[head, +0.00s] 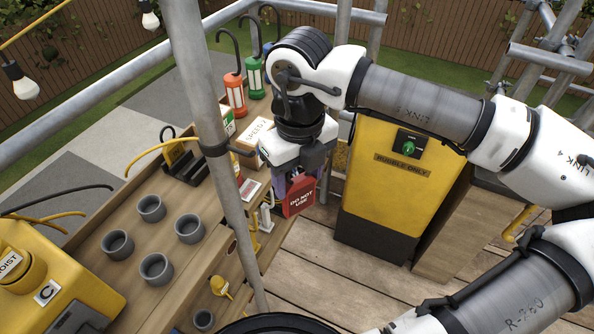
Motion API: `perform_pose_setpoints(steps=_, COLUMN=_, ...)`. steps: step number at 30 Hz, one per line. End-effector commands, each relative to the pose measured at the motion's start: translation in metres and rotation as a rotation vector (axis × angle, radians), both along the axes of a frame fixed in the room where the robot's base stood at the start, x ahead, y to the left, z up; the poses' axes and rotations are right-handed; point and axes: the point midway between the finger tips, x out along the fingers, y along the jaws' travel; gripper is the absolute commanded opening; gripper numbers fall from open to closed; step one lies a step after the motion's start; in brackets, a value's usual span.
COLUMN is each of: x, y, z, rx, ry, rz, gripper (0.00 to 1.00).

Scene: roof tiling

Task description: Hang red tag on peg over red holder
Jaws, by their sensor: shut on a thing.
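My gripper (303,176) hangs at the end of my arm in the middle of the head view, fingers pointing down. It is shut on the red tag (299,198), which reads "DO NOT USE" and is held in the air beside the right edge of the wooden bench. My gripper partly hides the tag's upper part. A red holder-like item (236,95) with a black hook above it stands at the bench's far end, behind and left of my gripper. I cannot tell whether this is the red holder, and no peg is clearly visible.
A green item (254,77) with a hook stands behind the red one. A grey scaffold pole (209,110) rises close left of my gripper. Several grey cups (152,208) sit on the bench. A yellow "RUBBLE ONLY" bin (385,190) stands right. Deck boards (325,270) lie clear below.

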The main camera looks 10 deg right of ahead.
Motion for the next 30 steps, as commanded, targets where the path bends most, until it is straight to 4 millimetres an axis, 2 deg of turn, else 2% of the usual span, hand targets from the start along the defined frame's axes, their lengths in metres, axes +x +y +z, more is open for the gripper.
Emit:
perform_pose_setpoints(steps=8, x=0.005, y=0.007, z=0.001, rx=0.000, ry=0.000, rz=-0.003, gripper=0.31)
perform_pose_setpoints(steps=30, x=0.031, y=0.044, z=-0.004, rx=0.001, ry=0.000, rz=-0.001, gripper=0.31)
